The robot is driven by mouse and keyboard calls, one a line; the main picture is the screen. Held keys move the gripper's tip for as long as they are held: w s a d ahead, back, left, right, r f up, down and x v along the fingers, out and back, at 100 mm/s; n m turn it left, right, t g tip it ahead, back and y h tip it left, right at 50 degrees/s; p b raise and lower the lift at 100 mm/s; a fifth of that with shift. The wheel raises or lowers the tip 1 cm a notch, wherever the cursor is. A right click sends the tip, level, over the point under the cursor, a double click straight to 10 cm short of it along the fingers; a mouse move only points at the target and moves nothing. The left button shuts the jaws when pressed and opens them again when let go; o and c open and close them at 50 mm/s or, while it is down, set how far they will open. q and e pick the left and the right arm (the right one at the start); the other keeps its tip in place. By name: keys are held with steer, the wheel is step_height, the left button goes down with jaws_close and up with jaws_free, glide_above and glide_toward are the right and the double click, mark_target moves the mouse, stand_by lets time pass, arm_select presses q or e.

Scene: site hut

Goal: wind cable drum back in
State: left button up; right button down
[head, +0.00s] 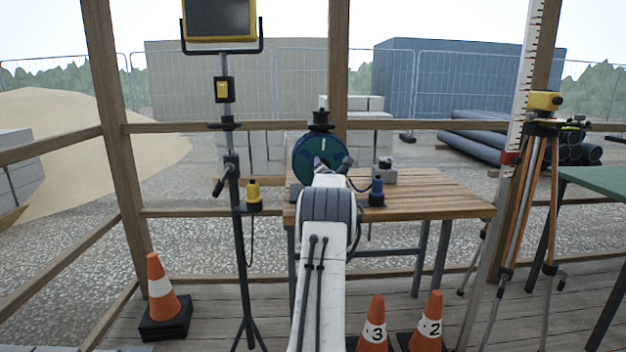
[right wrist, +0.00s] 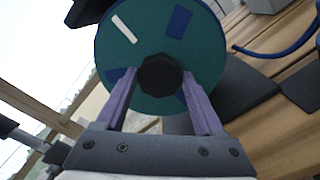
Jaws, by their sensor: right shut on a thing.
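The cable drum (head: 303,157) is a teal-green disc on a dark stand at the left end of the wooden workbench (head: 435,190). It fills the top of the right wrist view (right wrist: 113,58), with a white strip and blue patches on its face. My right arm reaches up to it in the head view. My right gripper (right wrist: 160,82) is shut on a dark knob (right wrist: 159,73) in front of the disc. A blue cable (head: 360,188) runs from beside the drum towards a blue connector (head: 377,190) on the bench. My left gripper is out of view.
A work-light stand (head: 236,250) with a yellow socket stands left of the bench. A surveying tripod (head: 540,180) and a green table (head: 597,182) stand right. Traffic cones (head: 163,290) are on the floor. The bench's right half is clear.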

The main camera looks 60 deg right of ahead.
steer(key=shift+n+b, duration=0.6)
steer(key=shift+b, duration=0.05)
jaws_free()
steer(key=b+v, duration=0.2)
steer(key=v, duration=0.8)
steer(key=shift+a, duration=0.15)
stand_by(0.6)
